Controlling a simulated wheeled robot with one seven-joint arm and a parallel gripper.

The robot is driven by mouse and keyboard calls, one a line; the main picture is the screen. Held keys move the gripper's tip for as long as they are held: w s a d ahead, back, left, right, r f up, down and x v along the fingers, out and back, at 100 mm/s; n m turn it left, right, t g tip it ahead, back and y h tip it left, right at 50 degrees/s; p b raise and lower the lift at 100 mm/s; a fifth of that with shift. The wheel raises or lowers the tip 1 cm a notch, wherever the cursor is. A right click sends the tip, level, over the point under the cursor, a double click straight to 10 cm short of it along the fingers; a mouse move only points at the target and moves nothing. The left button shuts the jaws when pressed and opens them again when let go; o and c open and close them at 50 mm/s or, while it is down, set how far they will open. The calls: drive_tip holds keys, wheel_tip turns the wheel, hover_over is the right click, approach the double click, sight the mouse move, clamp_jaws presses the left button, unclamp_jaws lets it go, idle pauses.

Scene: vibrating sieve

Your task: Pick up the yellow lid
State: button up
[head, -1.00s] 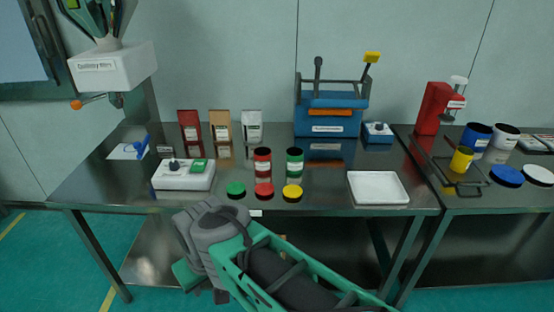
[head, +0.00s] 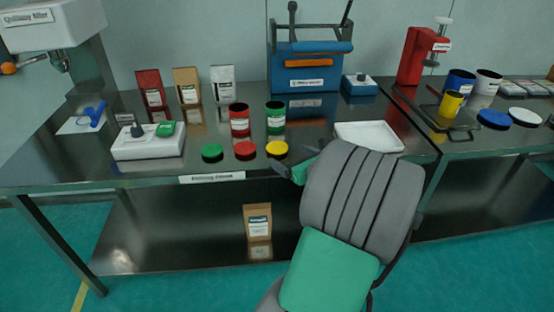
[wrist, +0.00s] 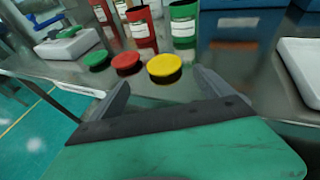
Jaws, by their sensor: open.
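The yellow lid (head: 277,150) lies on the steel table near its front edge, at the right end of a row of lids. It also shows in the wrist view (wrist: 164,68), just beyond the fingertips and between their lines. My gripper (wrist: 160,85) is open and empty, with its fingers pointing toward the lid. In the head view my gripper (head: 287,172) is at the table's front edge, close to the yellow lid, partly hidden by my own wrist. The red lid (head: 245,150) and green lid (head: 212,152) lie to the left of the yellow one.
A red can (head: 239,121) and a green can (head: 275,118) stand behind the lids. A white tray (head: 368,135) lies to the right. A white device (head: 148,147) stands to the left. The blue sieve machine (head: 308,68) is at the back.

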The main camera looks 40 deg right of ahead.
sight(278, 147)
drive_tip(key=shift+m, duration=0.3)
drive_tip(key=x, duration=0.5)
drive_tip(key=b+x, duration=0.1)
drive_tip(key=x, duration=0.1)
drive_tip(key=shift+w+d+f, duration=0.15)
drive_tip(key=shift+w+d, duration=0.1)
drive_tip(key=shift+d, duration=0.15)
drive_tip(key=c, duration=1.4)
